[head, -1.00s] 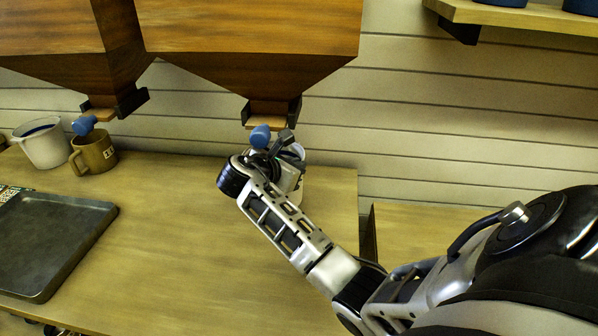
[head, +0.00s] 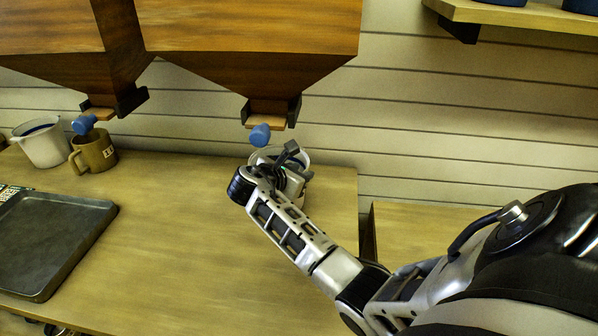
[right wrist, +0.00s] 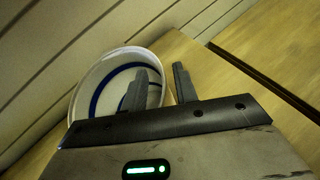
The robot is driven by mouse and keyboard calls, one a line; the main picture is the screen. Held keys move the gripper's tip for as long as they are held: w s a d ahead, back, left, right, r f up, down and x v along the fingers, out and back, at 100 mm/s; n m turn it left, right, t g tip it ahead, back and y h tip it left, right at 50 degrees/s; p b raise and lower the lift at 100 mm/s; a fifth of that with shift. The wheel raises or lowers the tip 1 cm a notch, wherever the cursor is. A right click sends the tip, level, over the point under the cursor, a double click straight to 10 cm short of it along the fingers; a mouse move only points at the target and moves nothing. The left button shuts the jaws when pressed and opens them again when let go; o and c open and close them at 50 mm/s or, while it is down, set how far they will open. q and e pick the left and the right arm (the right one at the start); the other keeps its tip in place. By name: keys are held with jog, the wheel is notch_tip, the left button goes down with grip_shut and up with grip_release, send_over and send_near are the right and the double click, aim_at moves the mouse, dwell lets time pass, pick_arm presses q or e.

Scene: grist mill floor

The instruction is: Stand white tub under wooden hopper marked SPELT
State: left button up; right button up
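The white tub (head: 303,157) stands on the bench below the right wooden hopper (head: 250,65), largely hidden behind my right gripper. In the right wrist view the tub (right wrist: 80,98) shows its round rim and a blue line inside. My right gripper (right wrist: 160,80) has its fingers apart, one over the tub's mouth and one outside its rim; I see no clear contact. In the head view the right gripper (head: 290,160) is at the tub's near side. A blue knob (head: 260,135) hangs below the hopper's outlet. No SPELT marking is readable. My left gripper is out of view.
A left wooden hopper (head: 70,50) hangs over a brown mug (head: 94,152). Another white vessel (head: 42,148) stands left of the mug. A dark tray (head: 50,240) lies at the front left. The middle of the bench (head: 190,240) is clear.

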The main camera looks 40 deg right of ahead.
jog(key=v, duration=1.2)
dwell(0.3)
